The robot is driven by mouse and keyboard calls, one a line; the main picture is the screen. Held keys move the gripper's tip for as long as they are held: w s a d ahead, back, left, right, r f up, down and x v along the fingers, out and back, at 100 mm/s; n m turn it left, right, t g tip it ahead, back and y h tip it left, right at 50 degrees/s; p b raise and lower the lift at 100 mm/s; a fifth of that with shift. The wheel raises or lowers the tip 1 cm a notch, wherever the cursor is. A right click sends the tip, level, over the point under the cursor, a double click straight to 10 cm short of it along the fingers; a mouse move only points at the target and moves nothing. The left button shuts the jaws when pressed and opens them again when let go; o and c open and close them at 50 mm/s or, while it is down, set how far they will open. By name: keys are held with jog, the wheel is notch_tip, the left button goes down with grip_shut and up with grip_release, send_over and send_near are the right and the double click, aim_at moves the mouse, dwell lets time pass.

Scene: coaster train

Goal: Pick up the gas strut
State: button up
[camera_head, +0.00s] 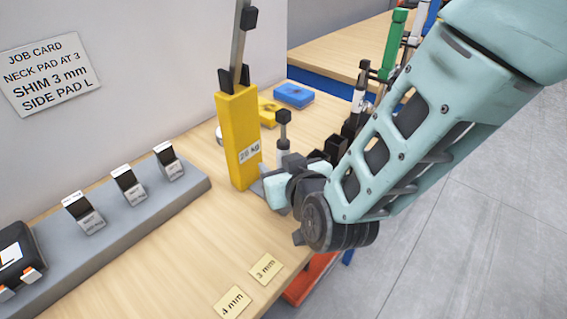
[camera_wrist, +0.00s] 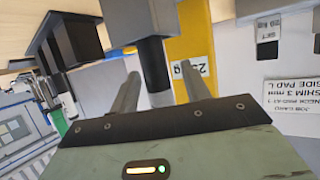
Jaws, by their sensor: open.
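My gripper (camera_head: 276,186) is low by the foot of the yellow block, partly hidden by my own wrist. In the wrist view, my gripper's two fingers (camera_wrist: 160,92) are apart, with a black cylinder (camera_wrist: 153,62) below a grey block (camera_wrist: 143,18) seen between them. I cannot tell whether they touch it. The yellow block is behind them.
A silver lever (camera_head: 238,50) with black ends rises from the yellow block. A grey rail (camera_head: 150,212) with several small labelled blocks runs along the wall. Blue (camera_head: 293,95) and yellow pads lie behind. Black holders stand to the right. The front bench around the 3 mm and 4 mm labels is clear.

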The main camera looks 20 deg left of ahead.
jog(key=shift+w+a+f, duration=0.1)
grip_shut()
